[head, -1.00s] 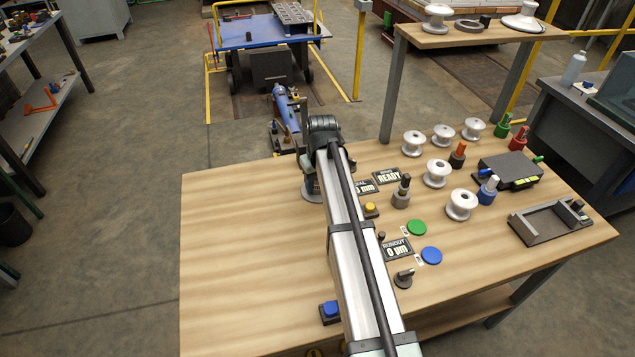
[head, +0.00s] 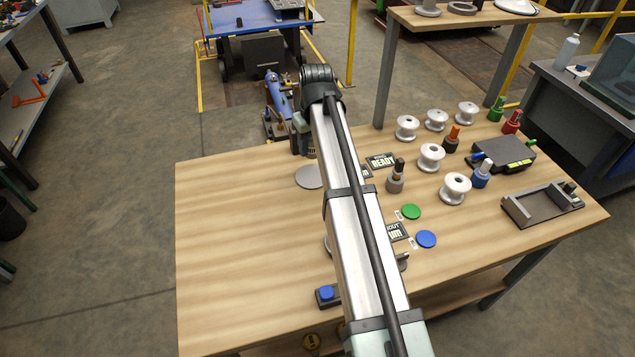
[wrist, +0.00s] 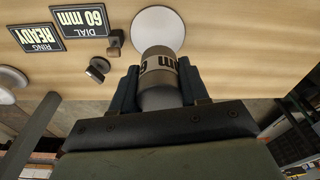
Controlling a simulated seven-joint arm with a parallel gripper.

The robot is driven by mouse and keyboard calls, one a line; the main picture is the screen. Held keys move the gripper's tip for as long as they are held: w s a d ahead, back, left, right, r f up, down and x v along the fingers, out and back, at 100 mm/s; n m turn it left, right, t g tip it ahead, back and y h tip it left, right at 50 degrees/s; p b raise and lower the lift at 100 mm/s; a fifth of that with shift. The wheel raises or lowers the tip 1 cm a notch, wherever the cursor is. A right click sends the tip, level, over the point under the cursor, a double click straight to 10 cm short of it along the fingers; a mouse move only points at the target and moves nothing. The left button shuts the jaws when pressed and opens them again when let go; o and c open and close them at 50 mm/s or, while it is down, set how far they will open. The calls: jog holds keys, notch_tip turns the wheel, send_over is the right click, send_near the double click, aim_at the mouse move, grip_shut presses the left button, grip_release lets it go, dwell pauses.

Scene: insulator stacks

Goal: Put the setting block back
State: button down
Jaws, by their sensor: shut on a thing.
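The setting block (wrist: 160,66) is a grey cylinder with a light band printed "mm" and a 6. In the wrist view it sits between the two dark fingers of my gripper (wrist: 160,84), which are shut on it. A pale round disc (wrist: 158,24) lies on the table just beyond the block's end, partly covered by it. I cannot tell how large the gap between them is. In the head view the disc (head: 308,177) lies left of my arm, with my gripper (head: 301,142) above and behind it; the block is mostly hidden there.
DIAL 60 mm (wrist: 83,18) and RING READY (wrist: 36,38) signs lie beside the disc. Several white insulators (head: 431,157), a dark tray (head: 541,204), and green (head: 411,212) and blue (head: 426,239) discs are at right. The left of the wooden table (head: 235,240) is clear.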

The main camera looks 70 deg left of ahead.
send_over(321, 207)
jog(key=shift+d+f, duration=0.15)
jog(key=shift+f, duration=2.4)
jog(key=shift+d+f, duration=0.1)
jog(key=shift+f, duration=2.45)
jog(key=shift+f, duration=0.1)
jog(key=c, duration=0.6)
grip_release()
jog(key=shift+o, duration=0.2)
notch_tip(321, 207, up, 12)
jog(key=d, duration=0.1)
jog(key=shift+w+d, duration=0.15)
jog(key=shift+d, duration=0.05)
jog(key=shift+w, duration=0.15)
